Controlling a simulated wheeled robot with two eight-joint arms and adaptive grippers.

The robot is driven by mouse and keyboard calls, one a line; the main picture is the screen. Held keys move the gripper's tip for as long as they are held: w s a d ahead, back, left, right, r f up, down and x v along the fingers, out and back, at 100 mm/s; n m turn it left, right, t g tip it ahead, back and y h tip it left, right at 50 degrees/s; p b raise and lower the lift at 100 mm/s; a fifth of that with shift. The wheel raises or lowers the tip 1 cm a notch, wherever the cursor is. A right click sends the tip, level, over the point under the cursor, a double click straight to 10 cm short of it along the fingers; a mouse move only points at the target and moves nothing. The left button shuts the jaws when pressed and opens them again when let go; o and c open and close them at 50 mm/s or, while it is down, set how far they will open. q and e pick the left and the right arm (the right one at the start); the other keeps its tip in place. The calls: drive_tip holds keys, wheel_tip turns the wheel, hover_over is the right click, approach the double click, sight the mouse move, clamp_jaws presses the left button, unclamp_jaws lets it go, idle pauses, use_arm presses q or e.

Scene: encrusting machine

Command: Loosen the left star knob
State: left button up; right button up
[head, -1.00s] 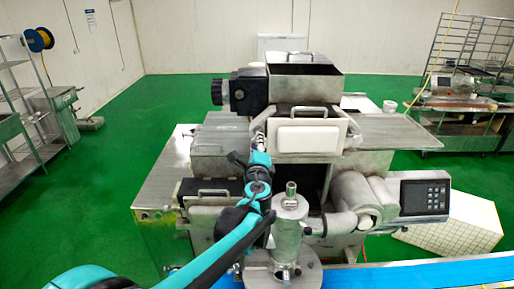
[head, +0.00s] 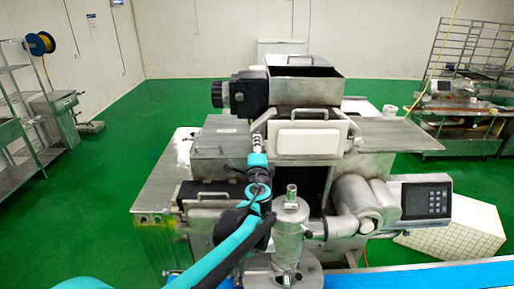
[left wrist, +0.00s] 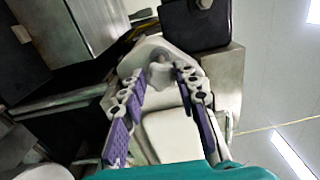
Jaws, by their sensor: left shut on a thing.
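The left star knob (left wrist: 160,72) is a pale grey piece at the left edge of the white-fronted block (head: 301,138). In the left wrist view it sits between the two finger pads. In the head view it is mostly hidden behind my left gripper (head: 257,140). My left gripper also shows in the left wrist view (left wrist: 162,84), its purple-padded fingers on either side of the knob and shut on it. My right gripper is in neither view.
A steel hopper (head: 305,72) stands above the block, with a black round handwheel (head: 220,94) to its left. A steel cylinder (head: 290,225) rises in front, near the blue belt (head: 420,275). A control panel (head: 425,200) is at the right.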

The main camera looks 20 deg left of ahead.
use_arm(q)
drive_tip(key=o, duration=1.2)
drive_tip(key=shift+c, duration=0.2)
drive_tip(key=v, duration=1.2)
